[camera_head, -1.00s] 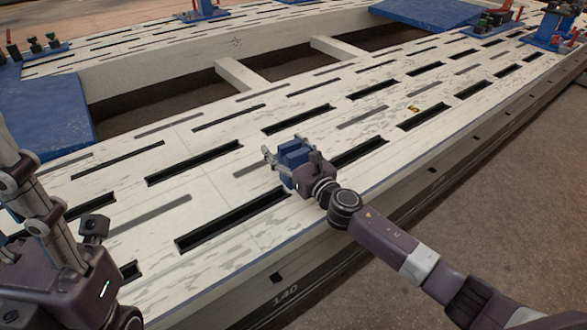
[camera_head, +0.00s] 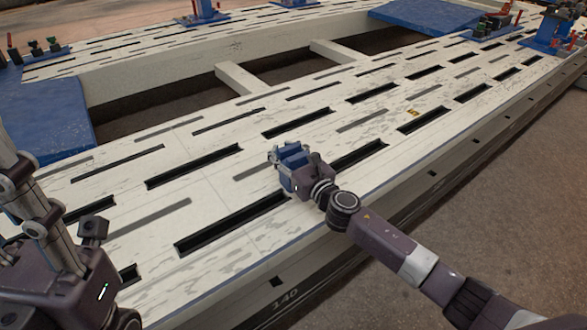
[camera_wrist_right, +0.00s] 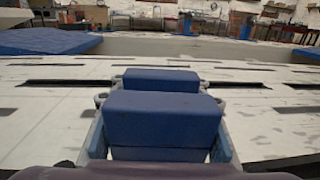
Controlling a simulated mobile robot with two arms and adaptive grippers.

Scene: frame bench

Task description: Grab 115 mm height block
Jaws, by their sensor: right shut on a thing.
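A blue block (camera_head: 292,155) stands on the white slotted bench top (camera_head: 215,215). My right gripper (camera_head: 285,157) is shut on it, with one finger on each side. In the right wrist view the blue block (camera_wrist_right: 163,118) fills the middle, between the two fingers of the right gripper (camera_wrist_right: 160,125). A further blue part (camera_wrist_right: 160,79) shows just behind its top; I cannot tell if it belongs to the same block. The left arm stands at the left edge of the head view; its fingertips are not in view.
Blue plates (camera_head: 45,120) lie at the left and at the back (camera_head: 425,14). Clamps and fixtures (camera_head: 495,24) stand along the far side. Dark slots run along the bench top, and large openings (camera_head: 160,100) lie behind it. The bench top around the block is clear.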

